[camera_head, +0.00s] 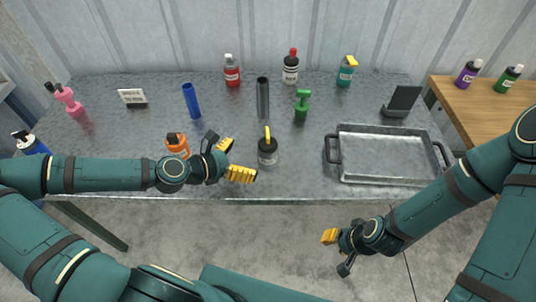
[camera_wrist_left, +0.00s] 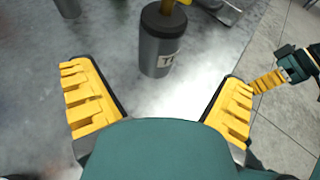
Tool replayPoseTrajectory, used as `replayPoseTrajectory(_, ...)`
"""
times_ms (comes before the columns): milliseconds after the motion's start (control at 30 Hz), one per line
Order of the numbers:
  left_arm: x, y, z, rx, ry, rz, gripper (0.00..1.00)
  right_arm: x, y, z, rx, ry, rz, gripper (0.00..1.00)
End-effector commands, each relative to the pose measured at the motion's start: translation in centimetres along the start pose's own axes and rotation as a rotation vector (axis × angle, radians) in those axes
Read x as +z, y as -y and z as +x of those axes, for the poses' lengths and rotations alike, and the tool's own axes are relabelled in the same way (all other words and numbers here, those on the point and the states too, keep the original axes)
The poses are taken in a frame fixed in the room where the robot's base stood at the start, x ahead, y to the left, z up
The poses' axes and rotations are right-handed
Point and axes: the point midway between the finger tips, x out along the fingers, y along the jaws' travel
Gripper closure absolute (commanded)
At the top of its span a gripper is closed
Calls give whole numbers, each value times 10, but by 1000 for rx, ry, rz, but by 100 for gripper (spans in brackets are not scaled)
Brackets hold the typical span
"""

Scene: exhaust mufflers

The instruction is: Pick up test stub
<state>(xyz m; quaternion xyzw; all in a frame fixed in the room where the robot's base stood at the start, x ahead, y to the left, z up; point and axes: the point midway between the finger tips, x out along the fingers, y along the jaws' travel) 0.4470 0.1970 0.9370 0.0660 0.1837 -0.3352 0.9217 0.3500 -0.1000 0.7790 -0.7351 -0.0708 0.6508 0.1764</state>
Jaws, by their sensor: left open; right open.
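The test stub appears to be the short dark grey cylinder (camera_head: 268,152) with a black top and a yellow upright piece, standing on the metal table. In the left wrist view, it (camera_wrist_left: 160,52) stands upright beyond the fingers, with a white label whose text is only partly readable. My left gripper (camera_head: 235,160) is open and empty, just left of the cylinder, its yellow fingers pointing towards it and not touching. My right gripper (camera_head: 336,245) is off the table's front edge, low at the right. It is open, with one finger poorly visible.
An orange bottle (camera_head: 177,147) stands close behind my left wrist. A grey tube (camera_head: 263,98), a blue tube (camera_head: 191,100) and a green-handled item (camera_head: 301,104) stand behind. A metal tray (camera_head: 388,176) lies at right. Several bottles line the back.

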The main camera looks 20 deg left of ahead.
Motion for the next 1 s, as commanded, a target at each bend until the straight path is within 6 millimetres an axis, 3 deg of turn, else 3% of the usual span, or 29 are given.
replayPoseTrajectory(200,-1,0,29,-2,0,3,2,4,-3,8,-1,7,-2,62)
replayPoseTrajectory(567,-2,0,48,-1,0,2,2,6,-5,14,-1,13,-4,62)
replayPoseTrajectory(800,-10,0,78,-1,1,5,2,8,-9,25,-2,17,-6,62)
replayPoseTrajectory(1000,-8,0,92,0,0,2,2,8,-10,28,-2,14,-6,62)
